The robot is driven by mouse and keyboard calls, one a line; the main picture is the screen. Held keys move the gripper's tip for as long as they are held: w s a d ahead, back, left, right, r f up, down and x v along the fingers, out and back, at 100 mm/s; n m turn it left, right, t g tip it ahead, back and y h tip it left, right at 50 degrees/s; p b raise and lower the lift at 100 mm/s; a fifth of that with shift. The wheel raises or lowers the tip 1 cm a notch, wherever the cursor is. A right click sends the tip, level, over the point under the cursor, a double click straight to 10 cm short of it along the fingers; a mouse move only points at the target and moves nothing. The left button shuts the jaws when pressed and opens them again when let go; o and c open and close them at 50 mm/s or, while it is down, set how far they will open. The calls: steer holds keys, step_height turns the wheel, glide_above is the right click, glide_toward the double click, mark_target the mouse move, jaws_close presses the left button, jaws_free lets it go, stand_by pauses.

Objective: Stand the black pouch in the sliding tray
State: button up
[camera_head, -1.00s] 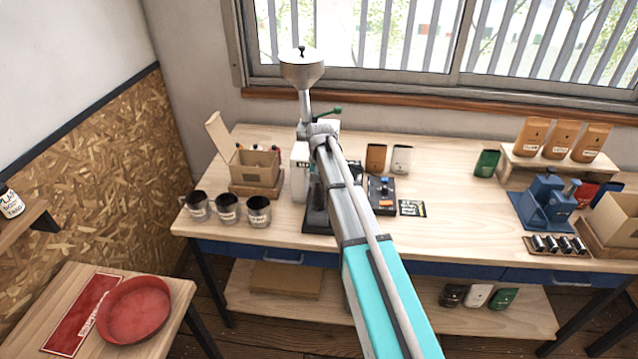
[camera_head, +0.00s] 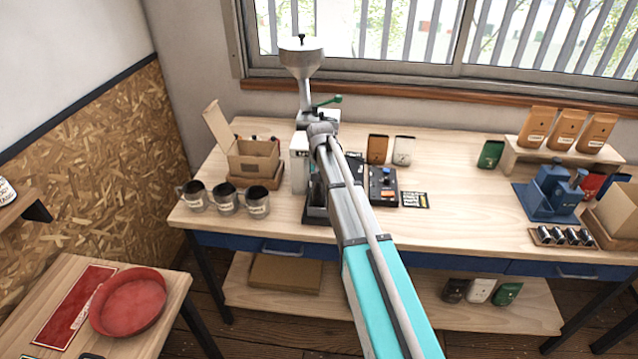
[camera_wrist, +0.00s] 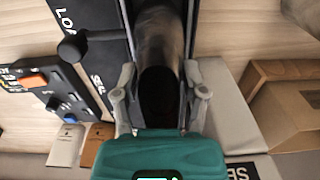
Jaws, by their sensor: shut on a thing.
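In the wrist view a dark pouch (camera_wrist: 160,55) is between my gripper's two fingers (camera_wrist: 160,100), which are closed on its sides. It looks black at its near end and brownish farther along. It is over or in a dark channel of the black sliding tray (camera_wrist: 108,25), whose left panel carries partly cut-off white lettering. I cannot tell whether the pouch touches the tray floor. In the head view my arm hides the gripper and pouch; part of the dark tray base (camera_head: 316,215) shows beside the white machine (camera_head: 299,165).
A black knob (camera_wrist: 72,47) sticks up left of the fingers. A control box (camera_head: 383,186) and two pouches (camera_head: 403,150) stand right of my arm. An open carton (camera_head: 253,163) and several mugs (camera_head: 257,201) stand left.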

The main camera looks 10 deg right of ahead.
steer(key=o, duration=0.9)
steer(key=shift+o, duration=0.3)
steer(key=shift+r, duration=0.15)
steer(key=shift+r+p, duration=3.4)
steer(key=shift+p, duration=0.15)
steer(key=s+f+n+b, duration=0.3)
steer(key=s, duration=2.6)
steer(key=shift+n, duration=0.3)
